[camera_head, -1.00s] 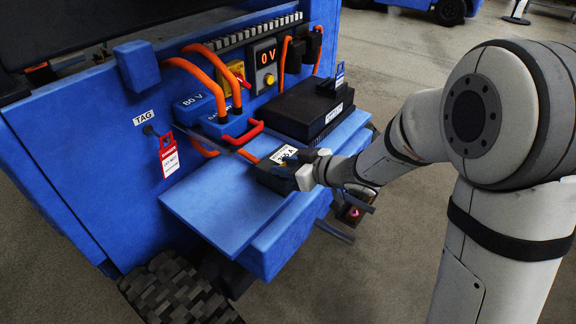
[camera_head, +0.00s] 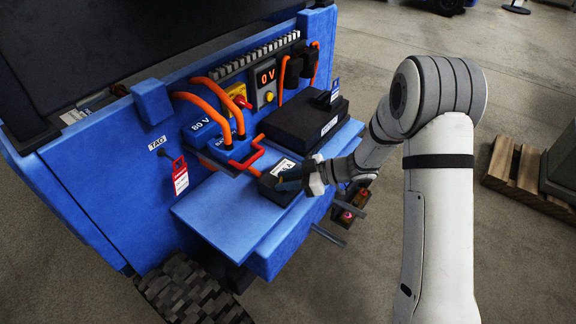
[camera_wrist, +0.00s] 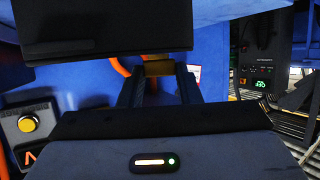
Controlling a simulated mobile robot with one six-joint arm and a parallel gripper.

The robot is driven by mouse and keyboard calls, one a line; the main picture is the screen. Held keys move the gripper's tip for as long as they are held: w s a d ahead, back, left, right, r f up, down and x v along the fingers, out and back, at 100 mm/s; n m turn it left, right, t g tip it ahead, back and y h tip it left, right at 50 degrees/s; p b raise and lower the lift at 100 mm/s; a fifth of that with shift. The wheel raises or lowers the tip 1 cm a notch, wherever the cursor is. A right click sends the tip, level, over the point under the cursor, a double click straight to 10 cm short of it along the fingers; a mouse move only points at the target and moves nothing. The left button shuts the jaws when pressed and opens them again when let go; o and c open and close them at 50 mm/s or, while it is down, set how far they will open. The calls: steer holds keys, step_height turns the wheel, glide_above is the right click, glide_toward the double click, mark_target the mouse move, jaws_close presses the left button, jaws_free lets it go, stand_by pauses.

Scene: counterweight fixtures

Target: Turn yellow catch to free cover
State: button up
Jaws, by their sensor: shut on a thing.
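My gripper (camera_head: 296,181) is at the small black box with a white label (camera_head: 268,187), on the blue shelf of the truck. In the wrist view, my two dark fingers (camera_wrist: 158,80) reach forward and close on a small yellow block (camera_wrist: 158,68), which looks like the yellow catch. The catch is hidden by my gripper in the head view. A larger black box (camera_head: 300,122) with a white label lies just behind; I cannot tell which box is the cover.
Orange cables, a red handle (camera_head: 246,158) and a blue 80 V connector (camera_head: 205,127) stand close to the left. A display (camera_head: 266,76) reads 0 V. A red tag (camera_head: 180,177) hangs on the blue side. The front of the blue shelf (camera_head: 215,212) is clear.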

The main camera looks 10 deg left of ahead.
steer(key=n+g+p, duration=0.1)
steer(key=p, duration=0.1)
steer(key=n+g+p, duration=0.1)
steer(key=n+g, duration=0.1)
steer(key=shift+a+r+h+p, duration=0.15)
steer(key=shift+r+h+p, duration=0.05)
steer(key=shift+h+p, duration=0.2)
steer(key=n+g+p, duration=0.1)
steer(key=n+g+h+p, duration=0.1)
steer(key=g, duration=0.1)
steer(key=shift+w+a+f+n+h, duration=0.15)
steer(key=shift+w+n+h, duration=0.05)
steer(key=shift+n+h, duration=0.1)
steer(key=n+g+h, duration=0.3)
steer(key=n, duration=0.1)
steer(key=shift+w+a+f+g, duration=0.15)
steer(key=shift+f+g, duration=0.1)
steer(key=shift+g, duration=0.05)
steer(key=shift+w+a+n+g+h, duration=0.1)
steer(key=shift+n+g+h, duration=0.6)
steer(key=shift+n+h, duration=0.55)
steer(key=shift+r+h, duration=0.1)
steer(key=shift+h, duration=0.25)
steer(key=o, duration=1)
steer(key=shift+r, duration=0.1)
steer(key=shift+w, duration=0.1)
